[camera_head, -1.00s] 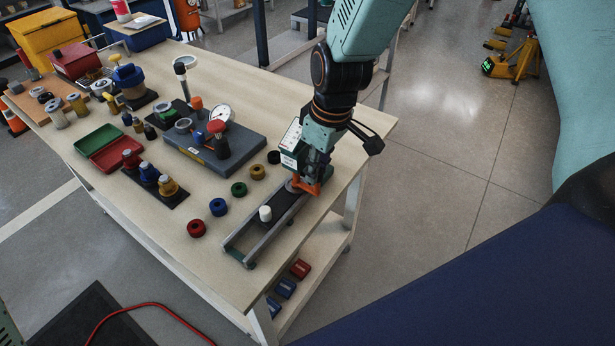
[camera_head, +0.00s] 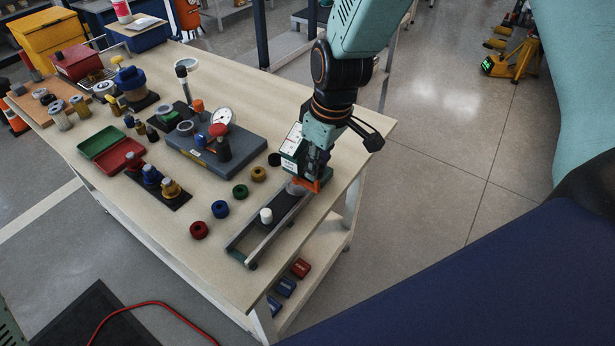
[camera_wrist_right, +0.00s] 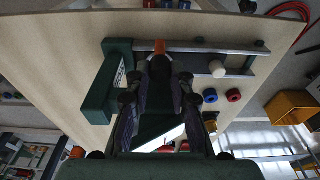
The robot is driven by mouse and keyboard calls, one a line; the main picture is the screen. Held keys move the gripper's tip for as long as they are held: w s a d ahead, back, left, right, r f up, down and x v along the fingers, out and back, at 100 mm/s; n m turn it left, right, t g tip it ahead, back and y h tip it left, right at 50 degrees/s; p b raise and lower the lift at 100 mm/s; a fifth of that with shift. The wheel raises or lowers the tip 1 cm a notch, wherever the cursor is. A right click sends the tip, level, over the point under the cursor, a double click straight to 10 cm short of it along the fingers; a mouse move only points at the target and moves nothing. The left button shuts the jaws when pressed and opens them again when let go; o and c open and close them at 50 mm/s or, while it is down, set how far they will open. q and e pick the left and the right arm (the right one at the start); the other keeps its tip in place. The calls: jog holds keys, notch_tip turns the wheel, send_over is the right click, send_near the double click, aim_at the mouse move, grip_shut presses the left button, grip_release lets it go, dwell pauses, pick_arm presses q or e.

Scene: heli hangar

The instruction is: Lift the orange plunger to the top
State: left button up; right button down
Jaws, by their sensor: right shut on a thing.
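The orange plunger (camera_head: 314,186) shows as a small orange piece at the far end of a railed fixture (camera_head: 247,254) on the workbench. My right gripper (camera_head: 308,178) points down onto it, shut on it, and its fingers cover most of it. In the right wrist view, the orange piece (camera_wrist_right: 159,46) shows just beyond the dark fingertips (camera_wrist_right: 160,66), beside the fixture's green block (camera_wrist_right: 117,85). How high the plunger stands cannot be told. A white knob (camera_head: 266,215) stands on the fixture nearer the front. My left gripper is not in view.
Red (camera_head: 199,230), blue (camera_head: 220,209), green (camera_head: 240,191) and yellow (camera_head: 258,173) rings lie left of the fixture. A grey gauge base (camera_head: 220,160) stands behind them. The bench's right edge is close to the fixture. The bench front (camera_head: 215,262) is bare.

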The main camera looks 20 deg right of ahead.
jog(key=shift+r+p, duration=1.25)
jog(key=shift+r, duration=0.15)
jog(key=c, duration=1.4)
grip_release()
jog(key=shift+o, duration=0.2)
jog(key=shift+r, duration=0.1)
jog(key=shift+r+p, duration=2.45)
jog(key=shift+p, duration=0.1)
jog(key=shift+f, duration=0.1)
